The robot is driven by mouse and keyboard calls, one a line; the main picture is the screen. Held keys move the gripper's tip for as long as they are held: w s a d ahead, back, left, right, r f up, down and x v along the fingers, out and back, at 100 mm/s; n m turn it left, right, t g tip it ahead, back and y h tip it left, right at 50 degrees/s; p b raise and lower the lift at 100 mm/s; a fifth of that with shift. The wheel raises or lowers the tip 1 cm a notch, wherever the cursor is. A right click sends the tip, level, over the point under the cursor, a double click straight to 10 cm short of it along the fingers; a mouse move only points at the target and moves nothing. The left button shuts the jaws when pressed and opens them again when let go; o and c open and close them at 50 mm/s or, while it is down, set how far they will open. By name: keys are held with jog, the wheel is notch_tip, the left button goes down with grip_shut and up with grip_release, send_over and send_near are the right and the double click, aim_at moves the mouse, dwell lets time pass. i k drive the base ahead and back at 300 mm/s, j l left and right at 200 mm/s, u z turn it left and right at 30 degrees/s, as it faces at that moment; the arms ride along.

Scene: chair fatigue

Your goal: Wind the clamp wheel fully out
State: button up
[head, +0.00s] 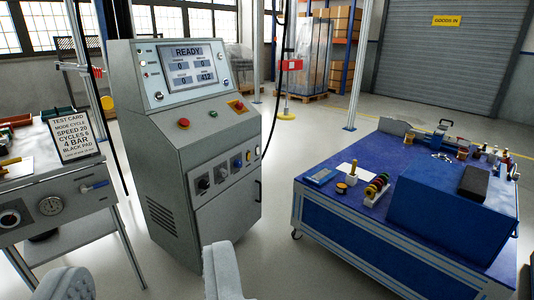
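No part in view can be clearly identified as the clamp wheel. At the left edge, a metal test rig (75,222) carries a round dark-rimmed part (10,218), a round dial (50,206) and a blue-handled lever (95,186). A small red part (97,72) sits by the rig's upright post. My gripper (146,272) shows at the bottom edge as two pale grey fingers set wide apart. The fingers are cut off by the frame and appear clear of the rig.
A grey control cabinet (185,150) with a READY screen stands behind my gripper. A test card (72,138) stands on the rig. A blue-topped bench (345,205) with tools and a blue box (440,215) is at right. Floor between cabinet and bench is clear.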

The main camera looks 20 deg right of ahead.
aim_at(441, 156)
jog(key=i+l+z, duration=0.25)
jog(key=i+z, duration=0.7)
jog(key=i+j+z, duration=0.15)
jog(key=i+z, duration=0.35)
jog(key=i, duration=0.15)
jog(key=i+l+u, duration=0.1)
jog(key=i, duration=0.35)
jog(key=i+l, duration=0.1)
jog(key=i, duration=0.35)
jog(key=i+l+u, duration=0.15)
jog(key=i, duration=0.25)
